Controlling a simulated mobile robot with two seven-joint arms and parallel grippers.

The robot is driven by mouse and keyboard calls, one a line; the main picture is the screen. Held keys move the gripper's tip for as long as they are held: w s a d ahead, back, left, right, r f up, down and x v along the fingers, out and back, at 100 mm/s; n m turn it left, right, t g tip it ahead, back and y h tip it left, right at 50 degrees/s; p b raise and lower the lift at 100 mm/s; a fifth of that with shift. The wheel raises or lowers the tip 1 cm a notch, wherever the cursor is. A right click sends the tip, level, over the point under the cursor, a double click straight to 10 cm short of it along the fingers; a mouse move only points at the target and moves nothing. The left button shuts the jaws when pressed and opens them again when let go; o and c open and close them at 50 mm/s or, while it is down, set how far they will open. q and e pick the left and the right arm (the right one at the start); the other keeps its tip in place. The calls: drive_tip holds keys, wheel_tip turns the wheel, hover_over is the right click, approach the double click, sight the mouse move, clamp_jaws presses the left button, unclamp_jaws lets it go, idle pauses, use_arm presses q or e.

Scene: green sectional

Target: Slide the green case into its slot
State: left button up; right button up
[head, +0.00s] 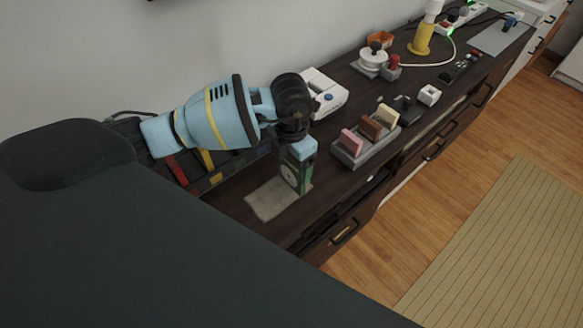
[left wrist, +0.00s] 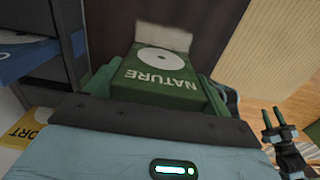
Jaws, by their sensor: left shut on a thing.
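My left gripper (head: 297,160) is shut on the green case (head: 289,178), holding it upright over the right part of a grey mat. I cannot tell whether its lower edge touches the mat. In the left wrist view the green case (left wrist: 165,75) shows a white disc and the word NATURE, between the fingers. A dark rack (head: 205,185) with red and yellow cases lies left of it, partly hidden by my arm. A blue case (left wrist: 30,58) and a yellow case (left wrist: 25,128) show in the left wrist view. The slot itself is not clearly visible. My right gripper (left wrist: 273,112) looks open and empty.
The grey mat (head: 265,201) lies on the dark cabinet top. Right of the case stand a grey holder (head: 365,149) with pink, brown and cream blocks and a white device (head: 325,92). More small items and a yellow-based bottle (head: 421,40) stand farther back. The wall runs behind.

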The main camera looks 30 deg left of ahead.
use_arm(q)
wheel_tip(320, 180, up, 3)
drive_tip(key=shift+r, duration=0.2)
drive_tip(key=s+d+r, duration=0.1)
drive_tip(key=s+d, duration=0.7)
drive_tip(key=d, duration=0.5)
drive_tip(key=shift+s+d+r+b, duration=0.2)
drive_tip(key=shift+s+r+b, duration=0.1)
drive_tip(key=shift+s+b, duration=0.1)
drive_tip(key=shift+a, duration=0.1)
